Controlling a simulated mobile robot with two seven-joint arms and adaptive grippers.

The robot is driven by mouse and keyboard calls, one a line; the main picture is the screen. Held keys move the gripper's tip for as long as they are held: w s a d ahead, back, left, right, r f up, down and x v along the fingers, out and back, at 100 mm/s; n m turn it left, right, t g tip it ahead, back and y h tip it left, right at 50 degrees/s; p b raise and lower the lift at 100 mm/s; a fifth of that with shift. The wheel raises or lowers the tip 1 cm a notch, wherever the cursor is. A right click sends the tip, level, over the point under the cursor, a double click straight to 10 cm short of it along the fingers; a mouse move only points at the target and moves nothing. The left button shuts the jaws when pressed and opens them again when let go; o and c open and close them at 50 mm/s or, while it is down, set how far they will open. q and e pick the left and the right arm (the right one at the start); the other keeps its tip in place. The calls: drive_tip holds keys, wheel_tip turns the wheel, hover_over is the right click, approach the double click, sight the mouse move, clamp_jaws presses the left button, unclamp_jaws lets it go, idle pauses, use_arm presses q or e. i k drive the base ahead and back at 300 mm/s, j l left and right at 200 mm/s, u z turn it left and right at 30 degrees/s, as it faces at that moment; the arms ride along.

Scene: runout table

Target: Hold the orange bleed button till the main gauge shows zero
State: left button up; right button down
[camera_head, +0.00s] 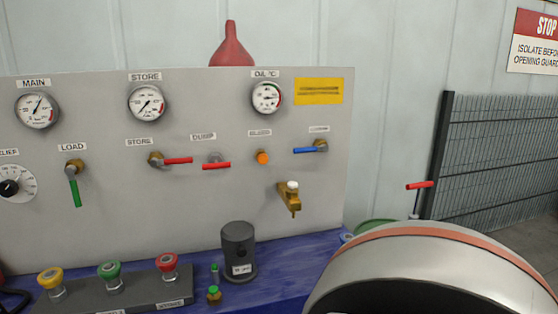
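The orange bleed button (262,157) sits on the grey panel (110,215) under a label that seems to read BLEED. Nothing touches it. The main gauge (37,110) is at the panel's upper left, under the MAIN label. Its needle seems to point up and slightly right, around mid-scale. The digits are too small to read. Neither of my grippers is in view.
The STORE gauge (147,103) and oil gauge (266,97) share the panel. Near the button are the red dump lever (216,166), blue lever (305,150) and brass tap (290,196). A black cylinder (239,252) stands below. A large curved pale shape fills the lower right.

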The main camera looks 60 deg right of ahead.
sight(263, 159)
drive_tip(key=k+l, duration=0.2)
drive_tip(key=l, duration=0.25)
drive_tip(key=k+l, duration=0.15)
drive_tip(key=l, duration=0.25)
drive_tip(key=k+l, duration=0.2)
drive_tip(key=l, duration=0.25)
drive_tip(key=k+l+u, duration=0.1)
drive_tip(key=l, duration=0.3)
drive_tip(key=k+l, duration=0.25)
drive_tip(key=l, duration=0.2)
drive_tip(key=k+l, duration=0.2)
drive_tip(key=l, duration=0.2)
drive_tip(key=k+l, duration=0.2)
drive_tip(key=l, duration=0.25)
drive_tip(key=u, duration=0.05)
